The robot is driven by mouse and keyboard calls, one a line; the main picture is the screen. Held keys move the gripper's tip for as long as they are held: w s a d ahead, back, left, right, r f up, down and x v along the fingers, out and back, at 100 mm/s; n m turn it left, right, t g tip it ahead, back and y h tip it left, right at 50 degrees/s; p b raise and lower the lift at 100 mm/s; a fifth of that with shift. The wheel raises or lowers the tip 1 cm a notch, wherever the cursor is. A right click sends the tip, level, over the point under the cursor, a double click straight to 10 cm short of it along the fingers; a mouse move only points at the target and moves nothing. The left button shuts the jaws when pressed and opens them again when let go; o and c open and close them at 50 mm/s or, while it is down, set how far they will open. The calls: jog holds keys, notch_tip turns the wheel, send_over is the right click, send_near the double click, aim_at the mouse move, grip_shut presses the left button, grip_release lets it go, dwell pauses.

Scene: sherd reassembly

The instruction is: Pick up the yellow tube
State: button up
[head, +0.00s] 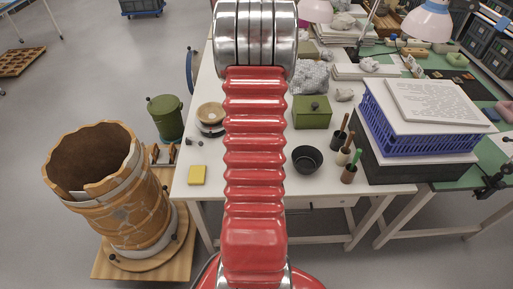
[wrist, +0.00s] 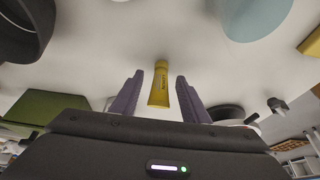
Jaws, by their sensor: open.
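The yellow tube (wrist: 159,86) shows in the wrist view, near the middle, with small dark print on it. It appears to lie on the white table, its length pointing toward my gripper. My gripper (wrist: 158,78) is open, with one purple finger to the left and one to the right of the tube. Gaps show between the tube and both fingers, so nothing is held. How far the fingertips are above the table I cannot tell. In the head view my red arm hides the tube and gripper.
On the white table (head: 210,93) stand a black bowl (head: 307,159), a green box (head: 312,112), a yellow block (head: 197,175) and several tool cups. A blue crate (head: 405,132) is at right. A large broken vessel (head: 108,195) stands on a wooden board at left.

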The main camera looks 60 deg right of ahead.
jog(key=shift+c, duration=0.4)
grip_shut()
dwell(0.4)
notch_tip(320, 180, up, 10)
jog(key=shift+r, duration=0.1)
dwell(0.7)
dwell(0.4)
